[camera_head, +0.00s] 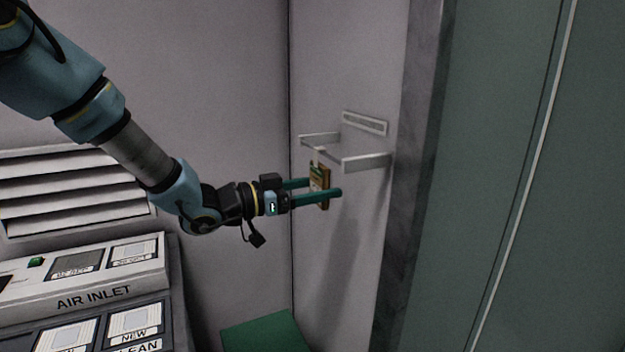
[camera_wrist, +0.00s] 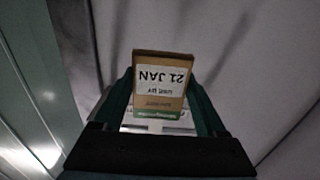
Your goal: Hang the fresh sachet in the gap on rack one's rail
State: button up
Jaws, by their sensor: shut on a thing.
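My gripper (camera_head: 325,187) has two green fingers and is shut on a small tan sachet (camera_head: 318,176). In the wrist view the sachet (camera_wrist: 163,73) sits between the fingers, with a white label that reads "21 JAN" upside down. A white rail bracket (camera_head: 367,162) sticks out from the wall in the head view, and the held sachet is just under its front bar. I cannot tell whether the sachet touches or hangs on the bar. No other sachet shows on the rail.
A narrow light plate (camera_head: 364,123) is on the wall above the bracket. A grey wall edge and a green panel (camera_head: 520,180) stand to the right. Lower left is a unit marked "AIR INLET" (camera_head: 95,298) with labelled trays. A green box (camera_head: 268,335) is below the gripper.

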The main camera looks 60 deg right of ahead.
jog(key=shift+r, duration=0.25)
jog(key=shift+r+p, duration=0.35)
jog(key=shift+p, duration=0.05)
jog(key=shift+r, duration=0.15)
jog(key=shift+w+a, duration=0.1)
jog(key=p+v, duration=0.1)
jog(key=v, duration=0.7)
jog(key=shift+w+a, duration=0.2)
jog(key=shift+a, duration=0.15)
dwell(0.6)
jog(key=shift+w, duration=0.1)
dwell(0.4)
